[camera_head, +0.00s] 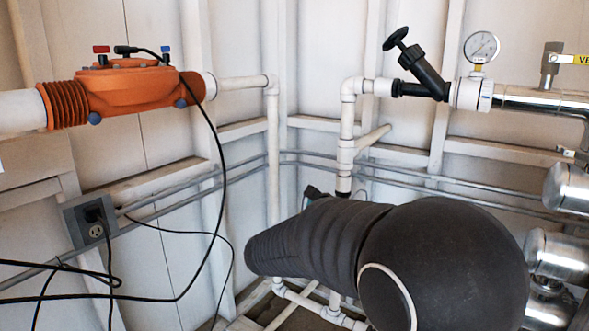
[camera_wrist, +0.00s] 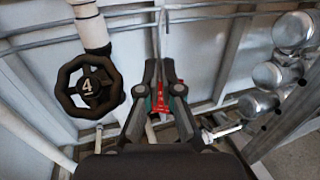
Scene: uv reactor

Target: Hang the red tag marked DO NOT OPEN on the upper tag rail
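In the wrist view my gripper (camera_wrist: 159,66) points ahead with its two fingers close together and a narrow gap between the tips. I cannot tell whether anything thin is held in that gap. Red and green patches (camera_wrist: 160,104) show between and behind the finger links. I cannot tell whether the red is the tag, and no DO NOT OPEN lettering is readable. In the head view my dark arm hides the gripper. Thin grey horizontal lines (camera_head: 430,183) run along the wall, one above the other. I cannot tell whether either is the tag rail.
Metal cylinders (camera_wrist: 281,75) stand at right. In the head view are an orange unit (camera_head: 140,90) with black cables, an outlet (camera_head: 92,222), a black-handled valve (camera_head: 424,75) and a gauge (camera_head: 481,46).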

